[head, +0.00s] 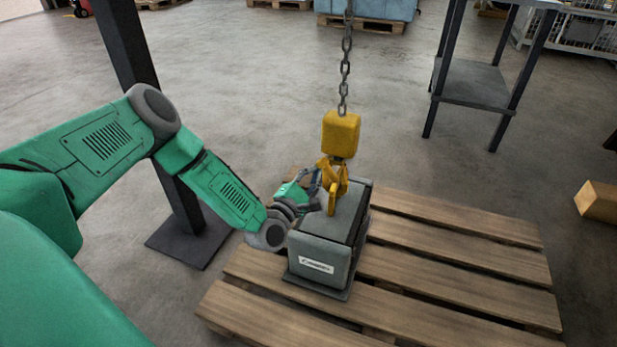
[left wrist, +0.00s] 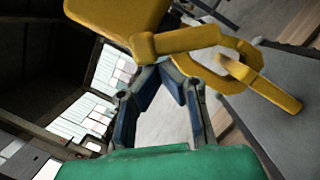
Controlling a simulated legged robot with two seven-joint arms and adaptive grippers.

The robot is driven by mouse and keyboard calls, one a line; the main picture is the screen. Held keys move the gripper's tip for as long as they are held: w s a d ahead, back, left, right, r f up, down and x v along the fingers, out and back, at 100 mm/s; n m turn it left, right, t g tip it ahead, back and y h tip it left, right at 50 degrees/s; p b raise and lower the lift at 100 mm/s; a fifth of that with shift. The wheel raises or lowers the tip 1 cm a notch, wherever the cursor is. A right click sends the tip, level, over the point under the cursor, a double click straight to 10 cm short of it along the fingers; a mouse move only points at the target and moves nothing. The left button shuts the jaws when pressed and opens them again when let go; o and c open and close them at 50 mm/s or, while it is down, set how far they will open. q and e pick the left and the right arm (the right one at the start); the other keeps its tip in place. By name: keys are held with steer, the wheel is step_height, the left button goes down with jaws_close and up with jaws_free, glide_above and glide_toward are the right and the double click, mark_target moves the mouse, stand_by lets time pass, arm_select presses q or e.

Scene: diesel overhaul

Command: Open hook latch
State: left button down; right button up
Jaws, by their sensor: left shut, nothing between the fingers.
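A yellow hook (head: 340,185) hangs from a yellow hook block (head: 341,134) on a chain, just above a grey box-shaped part (head: 325,240). In the left wrist view the hook (left wrist: 190,40) shows close up under the block (left wrist: 112,18), with yellow links (left wrist: 262,84) reaching to the right. I cannot tell clearly which piece is the latch or whether it is open. My left gripper (head: 316,178) is at the left side of the hook, shut and empty. Its fingers (left wrist: 168,76) show just below the hook in the wrist view; contact is unclear. My right gripper is out of view.
The grey part stands on a wooden pallet (head: 450,255). A dark post (head: 140,60) with a floor plate rises behind my left arm. The chain (head: 345,65) runs upward. A dark metal stand (head: 470,82) is at back right, and a wooden block (head: 597,201) lies at right.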

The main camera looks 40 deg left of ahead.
arm_select(q)
steer(key=shift+r, duration=0.1)
stand_by(0.3)
steer(key=shift+r+m+p, duration=0.15)
steer(key=shift+m+p, duration=0.3)
steer(key=shift+m, duration=0.35)
